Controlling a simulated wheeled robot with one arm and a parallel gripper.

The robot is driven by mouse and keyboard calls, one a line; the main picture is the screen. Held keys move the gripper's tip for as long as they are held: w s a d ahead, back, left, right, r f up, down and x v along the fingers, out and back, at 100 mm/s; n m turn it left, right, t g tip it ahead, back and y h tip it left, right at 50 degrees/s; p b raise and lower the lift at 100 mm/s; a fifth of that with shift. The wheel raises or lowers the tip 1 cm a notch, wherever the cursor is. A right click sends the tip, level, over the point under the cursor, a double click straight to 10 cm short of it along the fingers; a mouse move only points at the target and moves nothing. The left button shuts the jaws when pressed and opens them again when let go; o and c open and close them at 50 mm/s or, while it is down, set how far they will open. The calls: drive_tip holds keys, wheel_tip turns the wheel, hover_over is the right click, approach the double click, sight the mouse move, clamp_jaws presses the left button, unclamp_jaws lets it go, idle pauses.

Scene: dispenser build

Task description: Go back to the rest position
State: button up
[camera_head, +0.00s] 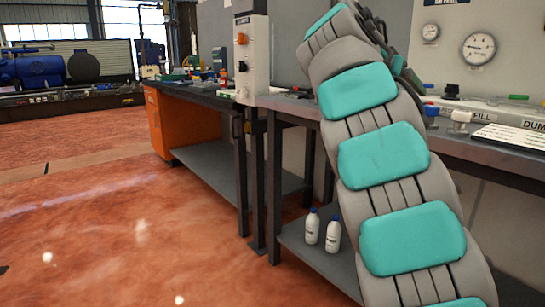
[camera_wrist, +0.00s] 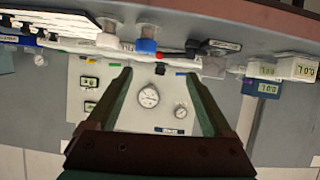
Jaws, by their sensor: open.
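In the wrist view my gripper (camera_wrist: 159,73) is open, with its two dark green fingers spread apart and nothing between them. Beyond the fingers is a light panel (camera_wrist: 150,122) with a larger gauge (camera_wrist: 149,96) and a smaller gauge (camera_wrist: 181,112); this view looks upside down. In the head view my grey and teal arm rises across the right side, in front of the bench. My gripper cannot be made out clearly there. The same kind of panel, with a large gauge (camera_head: 478,48) and a small gauge (camera_head: 430,32), stands at the upper right.
A white column unit (camera_head: 251,55) stands left of my arm. An orange cabinet (camera_head: 180,125) is farther back. Open red floor lies left.

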drive_tip(key=s+a+f+n+g+y+p, duration=0.1)
drive_tip(key=s+f+n+g+y, duration=0.35)
drive_tip(key=s+f, duration=1.55)
drive_tip(key=s+a+f+n+g+y, duration=0.2)
drive_tip(key=s+a+f, duration=0.5)
drive_tip(key=s+f, duration=0.4)
drive_tip(key=s+a+f+n+g+y, duration=0.3)
drive_tip(key=s+a+f, duration=0.3)
drive_tip(key=s+f, duration=0.4)
drive_tip(key=s+y, duration=0.1)
drive_tip(key=s, duration=0.3)
drive_tip(key=shift+s+a+f+p, duration=0.35)
drive_tip(key=shift+s+p, duration=0.05)
drive_tip(key=shift+n, duration=0.25)
idle(2.4)
